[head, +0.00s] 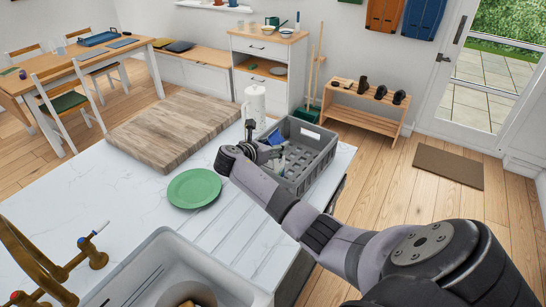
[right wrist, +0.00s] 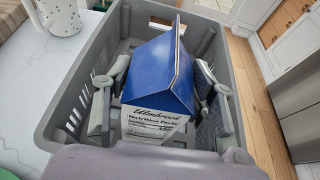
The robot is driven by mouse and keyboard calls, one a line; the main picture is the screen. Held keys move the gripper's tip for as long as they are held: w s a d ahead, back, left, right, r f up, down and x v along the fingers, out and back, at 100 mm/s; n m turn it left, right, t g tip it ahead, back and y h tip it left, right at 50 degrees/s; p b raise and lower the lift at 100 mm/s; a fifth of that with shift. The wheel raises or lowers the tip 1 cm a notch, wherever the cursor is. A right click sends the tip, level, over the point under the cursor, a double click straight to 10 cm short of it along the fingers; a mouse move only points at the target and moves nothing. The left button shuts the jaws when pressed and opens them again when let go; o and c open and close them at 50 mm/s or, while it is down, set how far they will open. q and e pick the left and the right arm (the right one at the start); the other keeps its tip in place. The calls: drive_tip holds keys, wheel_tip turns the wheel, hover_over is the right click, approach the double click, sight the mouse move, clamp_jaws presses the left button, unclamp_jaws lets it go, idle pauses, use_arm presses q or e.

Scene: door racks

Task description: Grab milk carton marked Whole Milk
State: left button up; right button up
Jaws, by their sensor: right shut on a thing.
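A carton with a blue gabled top and a white printed front (right wrist: 158,120) stands in a grey crate in the right wrist view. Its first printed line looks like "Ulmbrook"; the line under it is too blurred to read for sure. In the head view its blue top (head: 275,137) shows inside the crate. My right gripper (right wrist: 162,95) has one finger on each side of the carton and is shut on it, inside the crate. In the head view the right gripper (head: 275,156) reaches over the crate's near left side. My left gripper is not in view.
The grey crate (head: 318,165) stands at the counter's far right edge. A white jug (head: 254,103) and a wooden board (head: 172,130) are left of it. A green plate (head: 194,188) lies nearer, beside the sink (head: 165,250). The white counter (head: 120,200) has clear room.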

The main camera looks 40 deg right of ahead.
clamp_jaws()
drive_tip(key=shift+w+r, duration=0.1)
drive_tip(key=shift+r, duration=0.05)
drive_tip(key=shift+r, duration=0.15)
